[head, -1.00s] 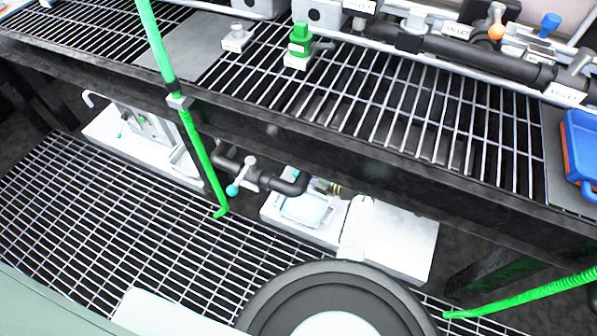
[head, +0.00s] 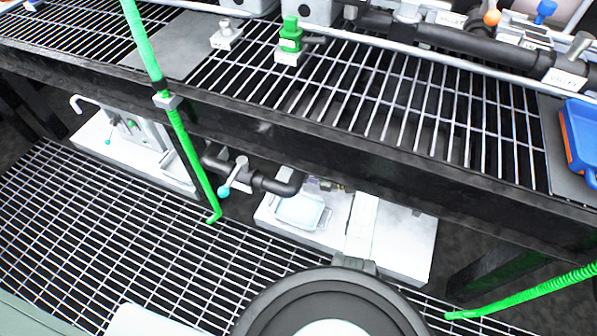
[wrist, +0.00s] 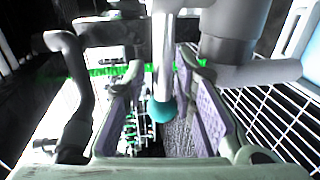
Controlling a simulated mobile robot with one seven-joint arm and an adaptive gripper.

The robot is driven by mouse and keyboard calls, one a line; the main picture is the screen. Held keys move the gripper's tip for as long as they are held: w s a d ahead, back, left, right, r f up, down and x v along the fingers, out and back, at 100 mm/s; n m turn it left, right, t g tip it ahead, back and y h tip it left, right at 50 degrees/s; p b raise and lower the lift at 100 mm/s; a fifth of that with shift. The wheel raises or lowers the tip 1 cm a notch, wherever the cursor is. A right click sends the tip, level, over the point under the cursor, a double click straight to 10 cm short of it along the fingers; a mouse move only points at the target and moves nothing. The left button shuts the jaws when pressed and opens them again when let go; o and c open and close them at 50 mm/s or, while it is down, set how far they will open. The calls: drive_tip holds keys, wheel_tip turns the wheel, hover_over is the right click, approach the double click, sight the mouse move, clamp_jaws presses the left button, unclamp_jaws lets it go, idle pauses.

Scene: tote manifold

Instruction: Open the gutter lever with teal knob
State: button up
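The lever with the teal knob (head: 224,191) is on the dark pipe under the bench in the head view. Its grey handle (head: 238,170) slants down and to the left from the pipe. In the wrist view the teal knob (wrist: 162,111) hangs at the end of a light grey rod, lined up between the fingers of my gripper (wrist: 160,125). The gripper's purple-padded fingers are spread, with gaps visible on both sides of the knob. How deep the knob sits between them is unclear. My gripper does not show in the head view.
A green upright pipe (head: 184,140) stands just left of the lever. The bench's dark front beam (head: 300,140) overhangs it. A dark pipe (wrist: 70,85) rises close to the left finger in the wrist view. Grating floor (head: 110,230) lies in front. A blue tray (head: 580,140) is on the bench, right.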

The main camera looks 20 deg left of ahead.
drive_tip(key=shift+o, duration=1)
drive_tip(key=shift+r, duration=0.1)
drive_tip(key=shift+d, duration=0.1)
drive_tip(key=v, duration=1.2)
